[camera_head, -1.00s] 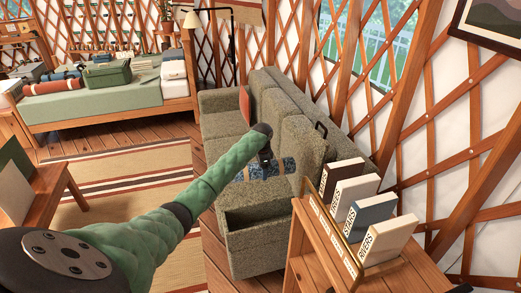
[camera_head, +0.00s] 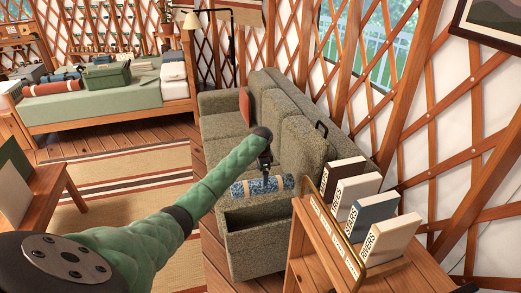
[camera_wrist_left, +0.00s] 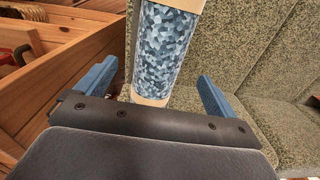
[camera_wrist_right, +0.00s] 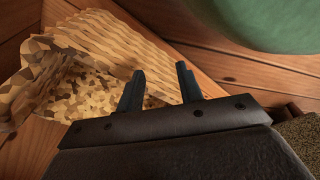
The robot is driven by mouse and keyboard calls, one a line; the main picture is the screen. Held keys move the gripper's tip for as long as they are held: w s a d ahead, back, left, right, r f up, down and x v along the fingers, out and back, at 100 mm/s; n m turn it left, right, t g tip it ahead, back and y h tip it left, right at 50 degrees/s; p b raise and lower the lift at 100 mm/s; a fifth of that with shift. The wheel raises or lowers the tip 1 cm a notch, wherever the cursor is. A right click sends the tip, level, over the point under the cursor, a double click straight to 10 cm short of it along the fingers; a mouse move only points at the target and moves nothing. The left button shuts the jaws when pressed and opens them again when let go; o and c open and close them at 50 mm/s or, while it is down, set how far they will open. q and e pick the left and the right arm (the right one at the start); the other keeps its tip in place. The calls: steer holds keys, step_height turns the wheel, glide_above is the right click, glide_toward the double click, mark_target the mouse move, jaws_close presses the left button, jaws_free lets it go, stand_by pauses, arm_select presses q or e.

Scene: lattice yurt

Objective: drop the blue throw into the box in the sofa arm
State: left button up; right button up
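The blue throw (camera_head: 262,186) is a rolled, speckled blue bundle with cream bands. In the head view it is over the near end of the sofa, just behind the open box in the sofa arm (camera_head: 256,240). My left gripper (camera_head: 265,172) is over its middle. In the left wrist view the throw (camera_wrist_left: 165,48) runs between the fingers of the left gripper (camera_wrist_left: 158,80), which stand at its two sides. My right gripper (camera_wrist_right: 160,85) is outside the head view; its fingers are apart with nothing between them. The box's dark inside looks empty where visible.
A wooden shelf with upright books (camera_head: 372,215) stands right of the box. A red cushion (camera_head: 245,105) is on the sofa (camera_head: 225,122). A tan patterned cloth (camera_wrist_right: 95,65) lies below the right gripper. A low wooden table (camera_head: 50,195) is at left, with striped rug (camera_head: 125,175) between.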

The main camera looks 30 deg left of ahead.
arm_select(q)
steer(key=shift+f, duration=0.1)
arm_select(e)
steer(key=shift+s+f, duration=0.1)
steer(key=shift+s, duration=0.1)
steer(key=shift+f, duration=0.1)
arm_select(q)
steer(key=shift+r, duration=0.35)
step_height(320, 180, up, 7)
steer(key=b, duration=0.3)
arm_select(e)
steer(key=w+a+r, duration=0.2)
steer(key=w+r, duration=0.2)
steer(key=shift+w+a+r, duration=0.15)
steer(key=shift+a+r, duration=0.1)
steer(key=shift+r, duration=0.1)
arm_select(q)
steer(key=shift+r, duration=0.1)
